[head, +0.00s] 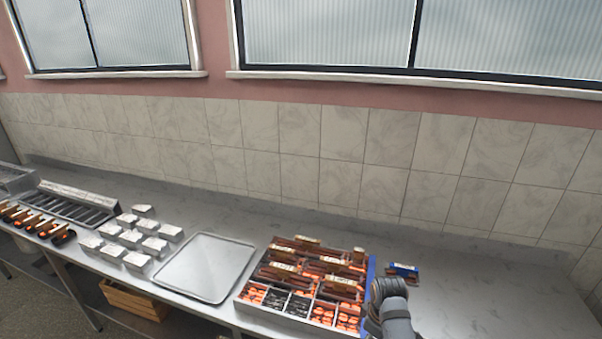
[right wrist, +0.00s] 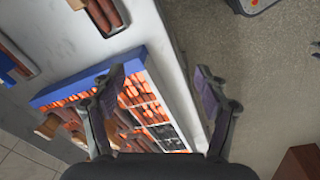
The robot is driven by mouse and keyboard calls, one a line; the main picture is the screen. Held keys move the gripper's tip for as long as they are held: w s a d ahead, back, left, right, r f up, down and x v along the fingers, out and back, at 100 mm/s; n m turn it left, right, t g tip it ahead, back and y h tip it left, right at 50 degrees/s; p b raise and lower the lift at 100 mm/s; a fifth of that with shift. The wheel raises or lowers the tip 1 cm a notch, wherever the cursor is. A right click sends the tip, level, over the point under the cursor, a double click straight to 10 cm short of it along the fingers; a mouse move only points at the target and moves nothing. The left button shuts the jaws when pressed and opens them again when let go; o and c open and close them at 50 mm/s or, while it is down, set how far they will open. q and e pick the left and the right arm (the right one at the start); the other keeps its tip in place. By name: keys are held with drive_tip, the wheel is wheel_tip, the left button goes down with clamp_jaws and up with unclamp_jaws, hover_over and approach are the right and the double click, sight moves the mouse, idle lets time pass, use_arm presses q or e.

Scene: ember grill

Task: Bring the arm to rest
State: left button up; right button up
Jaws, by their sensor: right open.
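My right arm (head: 394,312) reaches in at the lower edge of the head view, beside the right end of the grill. In the right wrist view my right gripper (right wrist: 158,92) is open with nothing between its fingers. It hangs over the front edge of the counter, by the grill (right wrist: 160,100). The grill (head: 243,306) holds glowing orange embers, some dark compartments and several brown food pieces with wooden handles on top. My left gripper is not in view.
An empty metal tray (head: 205,268) lies left of the grill. Several white boxes (head: 130,240) and a slotted rack (head: 65,208) stand farther left. A small blue-edged item (head: 403,269) lies right of the grill. The counter at far right (head: 490,300) is clear. A wooden crate (head: 135,299) sits below.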

drive_tip(key=s+d+r+m+t, duration=0.15)
drive_tip(key=s+m, duration=0.25)
drive_tip(key=s, duration=0.6)
drive_tip(key=s+d+r+m+t, duration=0.1)
drive_tip(key=s+d+r+m, duration=0.3)
drive_tip(key=s, duration=0.6)
wheel_tip(320, 180, down, 36)
drive_tip(key=s+d+f+m+g+b, duration=0.1)
drive_tip(key=s+d+b, duration=0.15)
drive_tip(key=b, duration=0.55)
use_arm(q)
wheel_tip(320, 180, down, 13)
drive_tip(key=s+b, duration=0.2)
drive_tip(key=b, duration=0.3)
use_arm(e)
drive_tip(key=s+f+g, duration=0.1)
drive_tip(key=s+f, duration=1.7)
drive_tip(key=f, duration=0.2)
drive_tip(key=shift+d+f+h, duration=0.25)
drive_tip(key=shift+d+h, duration=0.05)
